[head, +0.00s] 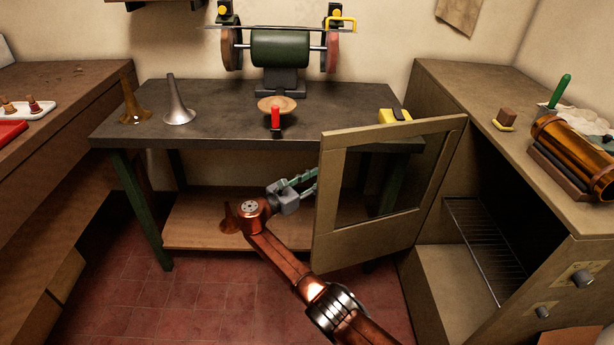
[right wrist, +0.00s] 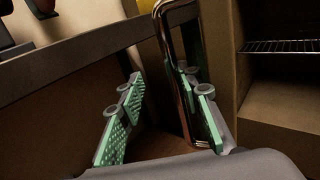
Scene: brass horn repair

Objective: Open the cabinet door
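The tan cabinet door (head: 365,242), a frame around a window opening, stands swung wide open from the cabinet (head: 448,300) on the right. The cabinet's inside shows. My right gripper (head: 308,184) is at the door's left edge, its fingertips partly hidden there. In the right wrist view my right gripper (right wrist: 162,95) has its green-padded fingers apart. A shiny metal loop handle (right wrist: 168,60) shows between them, closer to the right finger. I cannot tell whether it touches. My left gripper is not in view.
A dark workbench (head: 225,120) with a grinder (head: 280,48), horn bells (head: 178,100) and a red-handled tool (head: 275,118) stands behind the door. A wire rack (head: 485,240) is inside the cabinet. A brown counter (head: 60,85) stands at left. The red tiled floor (head: 200,300) is clear.

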